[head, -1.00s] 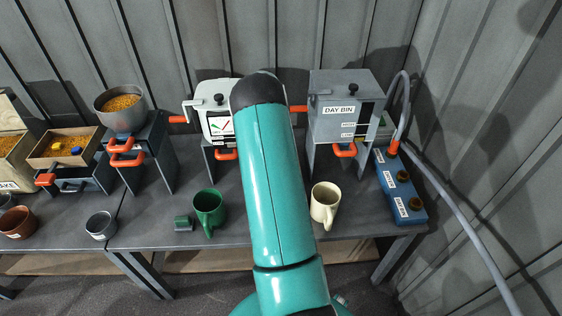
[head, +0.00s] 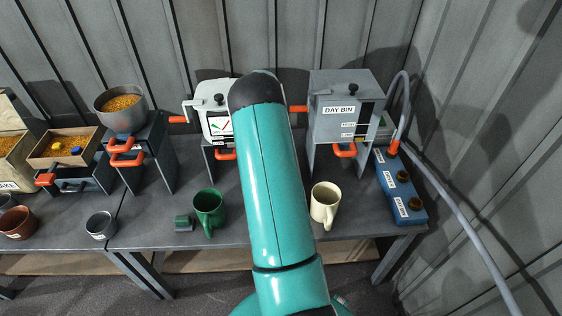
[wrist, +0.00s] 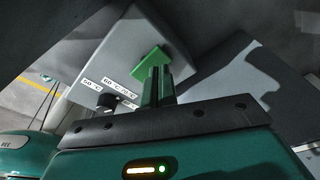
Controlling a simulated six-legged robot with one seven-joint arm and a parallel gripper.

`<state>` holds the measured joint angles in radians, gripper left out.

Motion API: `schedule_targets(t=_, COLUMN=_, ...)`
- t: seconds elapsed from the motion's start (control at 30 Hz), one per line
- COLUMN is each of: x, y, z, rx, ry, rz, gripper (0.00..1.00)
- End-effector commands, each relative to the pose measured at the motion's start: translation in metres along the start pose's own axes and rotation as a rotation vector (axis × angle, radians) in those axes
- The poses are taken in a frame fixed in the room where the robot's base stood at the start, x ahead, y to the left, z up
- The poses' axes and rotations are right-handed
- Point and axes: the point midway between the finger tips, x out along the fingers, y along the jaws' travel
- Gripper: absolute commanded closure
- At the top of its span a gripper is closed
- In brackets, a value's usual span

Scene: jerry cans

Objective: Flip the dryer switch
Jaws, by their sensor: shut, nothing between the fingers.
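In the wrist view, a grey box (wrist: 135,35) carries a black knob (wrist: 105,101) and small temperature labels (wrist: 113,92) reading about 50 and 60 °C. It looks like the dryer, but I cannot be sure. A green arrow-shaped piece (wrist: 152,62) is on its face. My gripper (wrist: 160,82) points at this face; its two dark fingers are shut and empty, with their tips just below the green piece. I cannot tell whether they touch it. No switch can be made out for certain. In the head view my teal arm hides the gripper and what lies behind it.
A white box (head: 214,108) and the grey DAY BIN box (head: 338,125) stand either side of my arm. A hose (head: 455,205) runs at right.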

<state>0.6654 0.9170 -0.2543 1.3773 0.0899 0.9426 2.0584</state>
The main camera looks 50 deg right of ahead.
Motion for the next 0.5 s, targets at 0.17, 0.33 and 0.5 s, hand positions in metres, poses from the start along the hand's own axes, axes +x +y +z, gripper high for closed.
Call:
schedule_targets(t=0.17, x=-0.013, y=0.000, z=-0.002, rx=0.000, ry=0.000, rz=-0.001, gripper=1.00)
schedule_targets(t=0.33, x=-0.025, y=0.000, z=-0.003, rx=0.000, ry=0.000, rz=0.000, gripper=1.00)
schedule_targets(t=0.5, x=-0.038, y=0.000, z=-0.005, rx=0.000, ry=-0.001, rz=-0.001, gripper=1.00)
